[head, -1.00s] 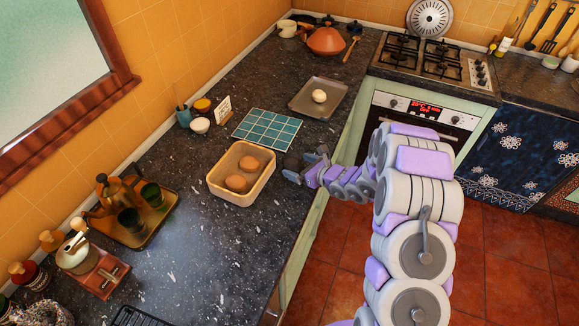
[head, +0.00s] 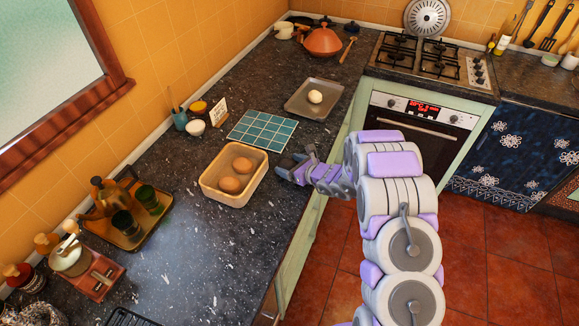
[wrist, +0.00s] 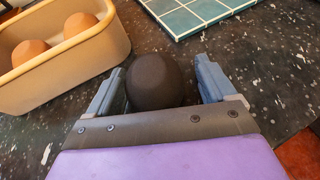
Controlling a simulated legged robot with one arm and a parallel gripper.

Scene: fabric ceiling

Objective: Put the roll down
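A dark, nearly black round roll (wrist: 155,80) lies between the two blue-grey fingers of my gripper (wrist: 160,84) in the wrist view. The fingers stand wide apart. A gap shows between the roll and the right finger; the left finger is close to it, and I cannot tell whether it touches. In the head view my gripper (head: 297,161) is low at the counter's right edge, beside the wooden bin. The roll is hard to make out there. I cannot tell whether its underside rests on the counter.
The bin (head: 235,202) holds two brown rolls (head: 235,175). A blue tiled trivet (head: 263,131) lies behind it. A metal baking tray (head: 297,107) with a pale roll (head: 315,96) is farther back. Dark speckled counter (head: 215,245) is clear in front of the bin.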

